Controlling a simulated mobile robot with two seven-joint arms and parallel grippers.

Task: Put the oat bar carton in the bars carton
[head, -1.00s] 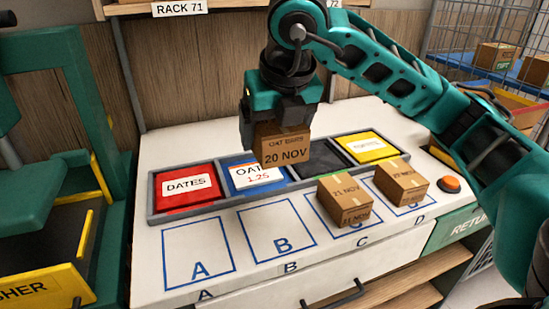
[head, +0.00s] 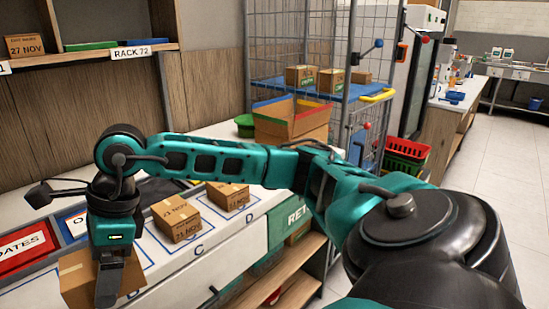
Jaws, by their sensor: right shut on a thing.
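My right gripper (head: 107,278) is at the lower left of the head view, pointing down and shut on the brown oat bar carton (head: 75,280). It holds the carton near the front of the white worktop; the carton's label is not visible now. An open brown carton (head: 295,118) with red, blue, yellow and green flap edges stands at the far end of the worktop, beyond my right forearm. Its inside is mostly hidden, and I cannot read a name on it. My left gripper is out of view.
Two closed cartons stand on the worktop, one by C (head: 176,218) and one by D (head: 228,194). A wire cage (head: 290,50) with several cartons on a blue shelf stands behind the open carton. Red and green baskets (head: 406,152) are right of it.

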